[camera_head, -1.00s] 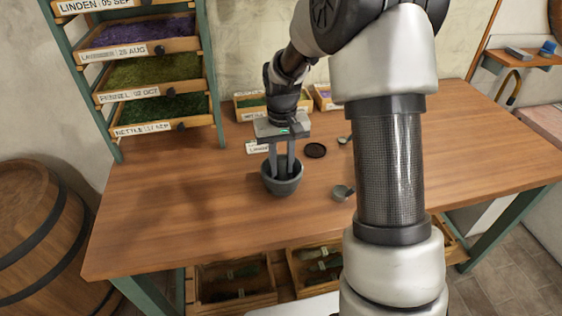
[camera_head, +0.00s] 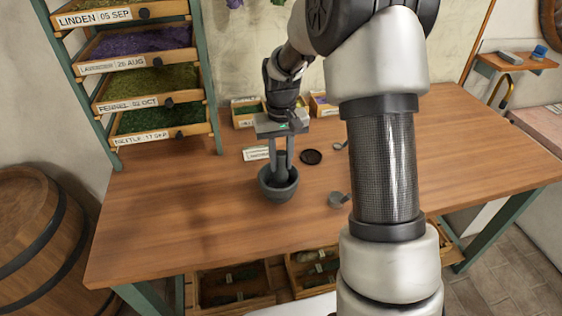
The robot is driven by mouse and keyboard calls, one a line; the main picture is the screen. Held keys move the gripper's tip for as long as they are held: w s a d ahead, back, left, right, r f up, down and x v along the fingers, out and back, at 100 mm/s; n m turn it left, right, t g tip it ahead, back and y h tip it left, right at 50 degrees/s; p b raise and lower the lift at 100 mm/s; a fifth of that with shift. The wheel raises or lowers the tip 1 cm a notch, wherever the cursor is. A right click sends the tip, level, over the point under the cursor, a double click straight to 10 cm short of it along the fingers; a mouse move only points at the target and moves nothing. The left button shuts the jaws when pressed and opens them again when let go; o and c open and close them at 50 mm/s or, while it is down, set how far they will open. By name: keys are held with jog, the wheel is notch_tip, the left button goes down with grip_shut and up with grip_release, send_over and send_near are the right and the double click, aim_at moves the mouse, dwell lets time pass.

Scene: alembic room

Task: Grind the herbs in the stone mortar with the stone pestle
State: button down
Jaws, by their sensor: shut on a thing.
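The stone mortar (camera_head: 278,190), a dark grey bowl, stands upright on the wooden table (camera_head: 170,215) near its middle. My gripper (camera_head: 281,165) points down over the mortar, with its fingers reaching to about the rim. It is shut on the dark grey stone pestle (camera_head: 282,160), which stands roughly upright with its lower end inside the mortar bowl. The herbs inside the mortar cannot be made out.
A small metal cup (camera_head: 337,200) stands right of the mortar, and a dark round disc (camera_head: 311,157) lies behind it. A label card (camera_head: 256,154) lies behind left. A drawer rack (camera_head: 160,100) stands at the left. The table's left front is clear.

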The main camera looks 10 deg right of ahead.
aim_at(279, 169)
jog(key=shift+r+p, duration=1.65)
jog(key=shift+r, duration=1.1)
jog(key=shift+f, duration=0.1)
jog(key=shift+s+a, duration=0.25)
jog(key=shift+a, duration=0.2)
jog(key=shift+f+b, duration=2.75)
jog(key=shift+f, duration=1.2)
jog(key=shift+f, duration=0.3)
jog(key=c, duration=1.4)
grip_release()
